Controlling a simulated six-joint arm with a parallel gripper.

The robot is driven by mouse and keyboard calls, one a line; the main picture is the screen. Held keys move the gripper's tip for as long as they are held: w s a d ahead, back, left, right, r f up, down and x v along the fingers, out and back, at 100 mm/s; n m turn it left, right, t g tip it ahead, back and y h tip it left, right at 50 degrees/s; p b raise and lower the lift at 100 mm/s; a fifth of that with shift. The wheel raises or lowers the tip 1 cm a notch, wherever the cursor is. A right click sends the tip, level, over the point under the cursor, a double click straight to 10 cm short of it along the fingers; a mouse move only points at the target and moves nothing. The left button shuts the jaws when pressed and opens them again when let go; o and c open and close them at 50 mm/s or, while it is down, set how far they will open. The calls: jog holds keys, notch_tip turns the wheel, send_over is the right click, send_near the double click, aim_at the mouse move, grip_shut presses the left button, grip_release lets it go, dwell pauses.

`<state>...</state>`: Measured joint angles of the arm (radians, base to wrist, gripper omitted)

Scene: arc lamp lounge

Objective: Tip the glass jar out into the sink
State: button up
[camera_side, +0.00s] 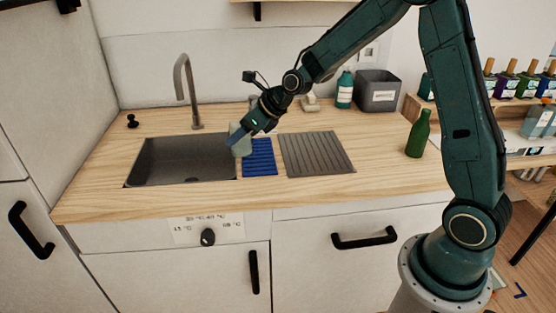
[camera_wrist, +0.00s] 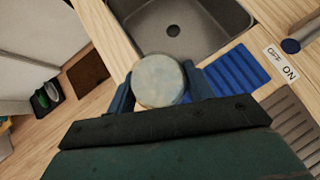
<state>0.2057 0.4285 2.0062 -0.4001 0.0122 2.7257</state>
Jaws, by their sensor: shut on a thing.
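My gripper (camera_side: 241,137) is shut on the glass jar (camera_side: 240,141), at the right edge of the sink. In the wrist view the jar (camera_wrist: 158,80) shows as a pale round end between the two blue fingers of my gripper (camera_wrist: 160,88). The sink (camera_side: 180,160) is a dark grey basin set in the wooden counter. In the wrist view the sink (camera_wrist: 205,25) lies just beyond the jar, with its drain in sight. The jar's contents cannot be made out.
A blue ribbed mat (camera_side: 260,158) and a grey ribbed drainer (camera_side: 316,153) lie right of the sink. A tap (camera_side: 188,88) stands behind it. A green bottle (camera_side: 418,134), a teal bottle (camera_side: 345,90) and a grey bin (camera_side: 377,92) stand farther right. The counter left of the sink is mostly clear.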

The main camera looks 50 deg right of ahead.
jog(key=w+d+f+n+y, duration=0.1)
jog(key=w+d+f+n, duration=0.1)
jog(key=w+f, duration=0.5)
jog(key=w+d+f+n+g+y, duration=0.1)
jog(key=w+d+f, duration=0.1)
jog(key=w+f, duration=0.5)
jog(key=shift+w+f+n, duration=0.15)
jog(key=shift+w+n, duration=0.25)
jog(key=shift+w, duration=1)
jog(key=shift+g, duration=0.3)
jog(key=shift+a+r+n+h, duration=0.2)
jog(key=shift+n+h, duration=0.1)
jog(key=shift+h, duration=0.2)
jog(key=shift+r+h, duration=0.1)
jog(key=shift+h, duration=0.2)
